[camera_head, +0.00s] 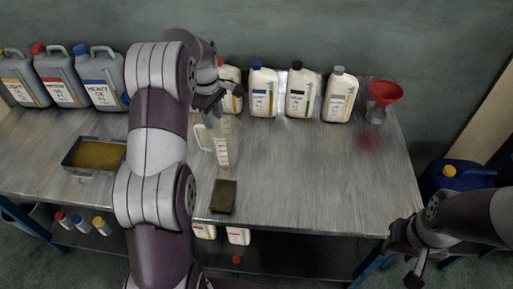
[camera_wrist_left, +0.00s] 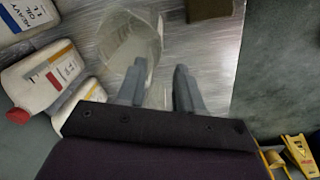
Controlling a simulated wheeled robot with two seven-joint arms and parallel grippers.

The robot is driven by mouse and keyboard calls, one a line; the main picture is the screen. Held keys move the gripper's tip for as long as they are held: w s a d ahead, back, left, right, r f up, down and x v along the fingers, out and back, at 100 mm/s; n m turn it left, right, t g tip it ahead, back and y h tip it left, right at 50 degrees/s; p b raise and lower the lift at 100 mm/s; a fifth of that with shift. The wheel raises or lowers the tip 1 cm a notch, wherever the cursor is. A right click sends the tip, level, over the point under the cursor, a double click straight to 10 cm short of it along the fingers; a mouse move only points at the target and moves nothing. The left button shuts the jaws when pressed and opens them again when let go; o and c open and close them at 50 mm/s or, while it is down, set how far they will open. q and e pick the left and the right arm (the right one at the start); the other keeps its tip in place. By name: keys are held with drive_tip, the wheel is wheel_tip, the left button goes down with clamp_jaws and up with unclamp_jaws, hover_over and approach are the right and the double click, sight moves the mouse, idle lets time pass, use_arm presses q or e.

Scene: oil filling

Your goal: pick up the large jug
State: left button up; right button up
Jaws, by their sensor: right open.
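The large jug (camera_head: 220,150) is a clear measuring jug with white marks, standing upright on the metal table, its handle towards the left in the head view. It also shows in the left wrist view (camera_wrist_left: 128,42). My left gripper (camera_head: 206,98) is just above and behind the jug in the head view, with my arm hiding part of the area. In the left wrist view its two fingers (camera_wrist_left: 158,85) are apart, the left one overlapping the jug's image; I cannot tell whether they touch it. My right gripper (camera_head: 412,272) is open and empty, off the table's front right corner.
White bottles (camera_head: 264,92) line the back of the table, close behind the jug. A red funnel (camera_head: 384,93) stands right of them. Large grey cans (camera_head: 97,78) and an oil tray (camera_head: 97,155) are left. A brown sponge (camera_head: 223,197) lies in front. The table's right side is clear.

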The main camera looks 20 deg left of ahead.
use_arm(q)
drive_tip(key=n+b, duration=0.1)
drive_tip(key=b, duration=0.2)
hover_over(215, 145)
wheel_tip(215, 145, down, 8)
drive_tip(key=f, duration=0.3)
drive_tip(key=f+p, duration=0.1)
drive_tip(key=f, duration=0.1)
drive_tip(key=shift+w+a+f, duration=0.15)
drive_tip(key=shift+a, duration=0.2)
drive_tip(key=shift+d, duration=0.2)
use_arm(e)
drive_tip(key=shift+w+a+f, duration=0.15)
drive_tip(key=shift+a+f, duration=0.6)
drive_tip(key=shift+f, duration=0.15)
use_arm(q)
drive_tip(key=shift+a, duration=0.1)
clamp_jaws()
